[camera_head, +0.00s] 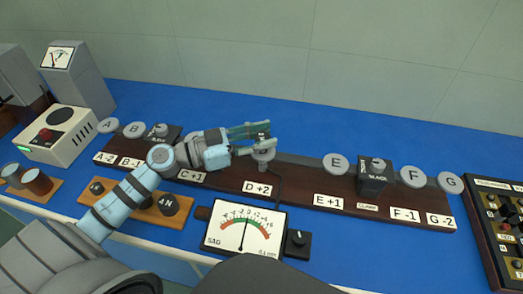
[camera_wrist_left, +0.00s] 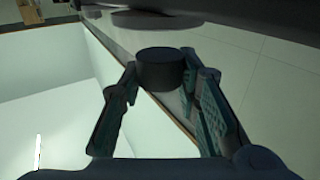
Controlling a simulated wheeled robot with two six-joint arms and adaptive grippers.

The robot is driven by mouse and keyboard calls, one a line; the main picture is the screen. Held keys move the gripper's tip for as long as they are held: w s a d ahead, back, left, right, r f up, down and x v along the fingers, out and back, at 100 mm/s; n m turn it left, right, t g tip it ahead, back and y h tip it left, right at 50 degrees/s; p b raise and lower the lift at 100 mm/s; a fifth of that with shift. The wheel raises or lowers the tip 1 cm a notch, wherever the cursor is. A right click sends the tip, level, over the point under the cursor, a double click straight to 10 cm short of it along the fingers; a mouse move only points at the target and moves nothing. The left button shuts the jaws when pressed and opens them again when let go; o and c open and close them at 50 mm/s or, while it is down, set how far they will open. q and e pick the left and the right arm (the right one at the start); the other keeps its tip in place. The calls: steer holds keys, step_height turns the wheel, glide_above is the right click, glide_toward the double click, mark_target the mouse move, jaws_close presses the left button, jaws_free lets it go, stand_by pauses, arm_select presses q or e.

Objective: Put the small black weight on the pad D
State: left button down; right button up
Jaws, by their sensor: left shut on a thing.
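My left gripper (camera_head: 262,134) reaches in over the long dark beam (camera_head: 225,180) and is above or beside the grey round pad D (camera_head: 263,155), behind the label "D +2". In the left wrist view the left gripper (camera_wrist_left: 160,72) has its fingers on either side of the small black weight (camera_wrist_left: 160,72), a short dark cylinder, and is shut on it. A grey disc (camera_wrist_left: 155,19) shows just beyond the weight. I cannot tell whether the weight touches pad D. The fingers partly hide the pad's top. My right gripper is not in view.
Pad E (camera_head: 335,163), a black clamp block (camera_head: 375,178), pads F (camera_head: 411,177) and G (camera_head: 450,183) stand to the right. A dial meter (camera_head: 244,231) stands in front. A wooden weight holder (camera_head: 143,206) lies below my arm. Blue bench is clear behind the beam.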

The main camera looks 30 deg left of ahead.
arm_select(q)
step_height(320, 180, down, 2)
steer(key=shift+f, duration=0.1)
steer(key=shift+d, duration=0.1)
steer(key=c, duration=1.2)
jaws_free()
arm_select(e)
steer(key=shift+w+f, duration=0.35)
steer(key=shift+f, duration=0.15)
arm_select(q)
steer(key=v, duration=0.5)
steer(key=p+v, duration=0.4)
steer(key=v, duration=0.3)
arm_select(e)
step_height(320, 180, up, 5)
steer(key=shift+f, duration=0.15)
arm_select(q)
steer(key=shift+r+p, duration=0.2)
steer(key=shift+p, duration=0.1)
